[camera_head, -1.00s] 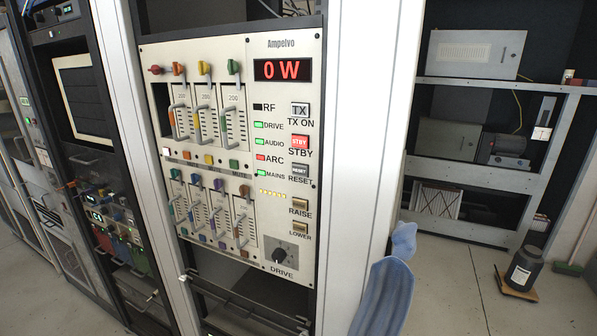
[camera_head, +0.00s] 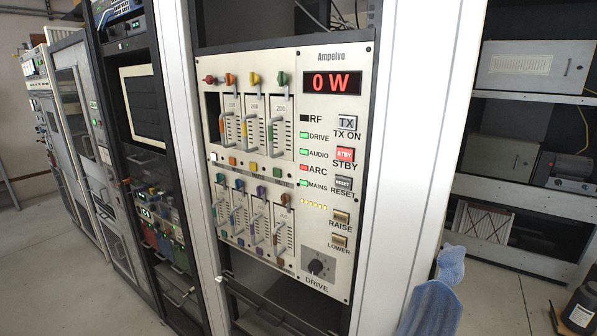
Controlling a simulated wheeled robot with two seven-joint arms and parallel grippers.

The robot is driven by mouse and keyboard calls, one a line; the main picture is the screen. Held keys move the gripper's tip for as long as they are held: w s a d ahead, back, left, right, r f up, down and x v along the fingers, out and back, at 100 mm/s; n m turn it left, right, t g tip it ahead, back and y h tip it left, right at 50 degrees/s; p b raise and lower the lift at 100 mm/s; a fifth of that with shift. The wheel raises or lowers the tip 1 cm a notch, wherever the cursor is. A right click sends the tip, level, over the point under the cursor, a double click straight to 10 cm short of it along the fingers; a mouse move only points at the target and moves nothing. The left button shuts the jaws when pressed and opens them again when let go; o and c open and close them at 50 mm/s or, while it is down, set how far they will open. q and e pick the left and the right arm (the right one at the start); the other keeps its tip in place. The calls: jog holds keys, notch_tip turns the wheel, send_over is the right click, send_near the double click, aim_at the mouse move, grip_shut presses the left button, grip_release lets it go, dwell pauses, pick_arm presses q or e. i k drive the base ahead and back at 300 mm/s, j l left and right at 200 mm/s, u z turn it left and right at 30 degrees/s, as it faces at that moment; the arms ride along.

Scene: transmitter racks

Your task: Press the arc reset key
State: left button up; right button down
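The arc reset key is a small grey key (camera_head: 343,183) labelled RESET in the right column of the Ampelvo transmitter panel (camera_head: 285,66). It sits below the red STBY key (camera_head: 345,154) and above the RAISE key (camera_head: 341,217). The ARC lamp (camera_head: 304,168) to its left is lit red. The display (camera_head: 332,82) reads 0 W in red. The DRIVE lamp (camera_head: 304,135), AUDIO lamp (camera_head: 304,152) and MAINS lamp (camera_head: 304,183) are green; the RF lamp (camera_head: 304,118) is dark. Neither of my grippers is in view.
Coloured fader levers (camera_head: 254,122) project from the panel's left half. A blue object (camera_head: 432,305) that I cannot identify stands before the rack's right side. Other racks (camera_head: 142,110) line the left, shelving (camera_head: 540,198) the right. A dark container (camera_head: 581,308) is at bottom right.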

aim_at(341, 182)
jog(key=j+z, duration=0.1)
jog(key=z, duration=0.6)
jog(key=i+j+z, duration=0.1)
jog(key=j+z, duration=0.25)
jog(key=j, duration=0.15)
jog(key=j+z, duration=0.75)
jog(key=j, duration=0.3)
jog(key=k+j, duration=0.1)
jog(key=j, duration=0.45)
jog(key=k+j, duration=0.1)
jog(key=j, duration=0.4)
jog(key=z, duration=0.05)
